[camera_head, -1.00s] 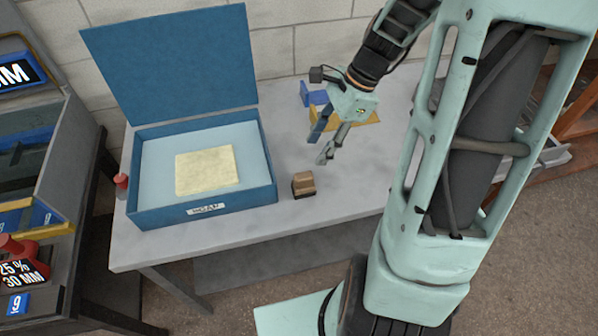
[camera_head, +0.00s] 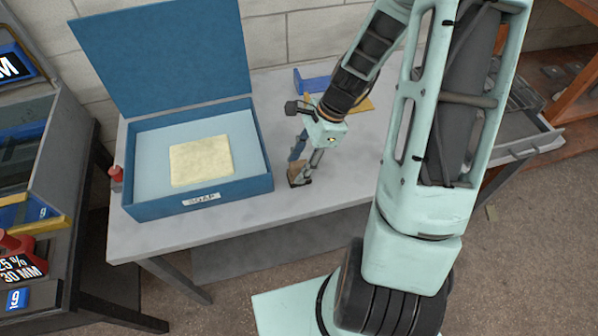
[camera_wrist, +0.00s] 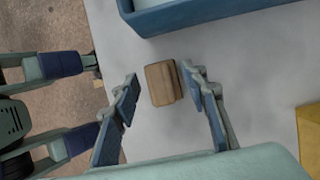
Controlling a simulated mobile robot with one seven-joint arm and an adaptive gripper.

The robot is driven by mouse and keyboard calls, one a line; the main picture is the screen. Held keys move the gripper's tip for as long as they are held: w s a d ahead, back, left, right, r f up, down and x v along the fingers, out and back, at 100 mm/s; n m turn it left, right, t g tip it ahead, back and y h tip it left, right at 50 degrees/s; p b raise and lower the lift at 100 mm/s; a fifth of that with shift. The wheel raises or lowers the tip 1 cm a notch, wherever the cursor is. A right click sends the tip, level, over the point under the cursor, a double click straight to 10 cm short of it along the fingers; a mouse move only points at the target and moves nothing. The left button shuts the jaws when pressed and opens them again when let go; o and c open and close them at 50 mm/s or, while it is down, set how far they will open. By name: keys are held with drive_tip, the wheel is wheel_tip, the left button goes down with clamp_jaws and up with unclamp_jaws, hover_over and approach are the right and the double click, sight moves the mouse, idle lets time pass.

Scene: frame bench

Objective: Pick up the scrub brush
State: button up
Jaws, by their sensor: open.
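The scrub brush (camera_wrist: 161,83) is a small block with a brown wooden top. It lies on the grey table, just right of the blue box. In the head view the brush (camera_head: 297,180) is partly hidden by my fingers. My gripper (camera_wrist: 163,88) is open, with one finger on each side of the brush in the wrist view. The right fingertip looks very close to the brush, while a gap shows at the left one. I cannot tell whether either touches. In the head view my gripper (camera_head: 298,170) points down at the brush.
An open blue box (camera_head: 228,192) labelled "SOAP" holds a pale yellow block (camera_head: 201,161). Its lid stands up behind. A blue and yellow item (camera_head: 314,82) lies behind my gripper. A small red object (camera_head: 116,174) is left of the box. Bare table (camera_head: 345,180) lies right of the brush.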

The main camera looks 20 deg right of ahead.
sight(295, 164)
drive_tip(key=shift+c, duration=0.6)
clamp_jaws()
drive_tip(key=shift+r, duration=0.4)
wheel_tip(295, 164, up, 2)
drive_tip(key=shift+w+r, duration=0.1)
drive_tip(key=s+d+r, duration=0.5)
drive_tip(key=s+r, duration=0.5)
drive_tip(key=s, duration=0.3)
drive_tip(key=shift+s, duration=0.15)
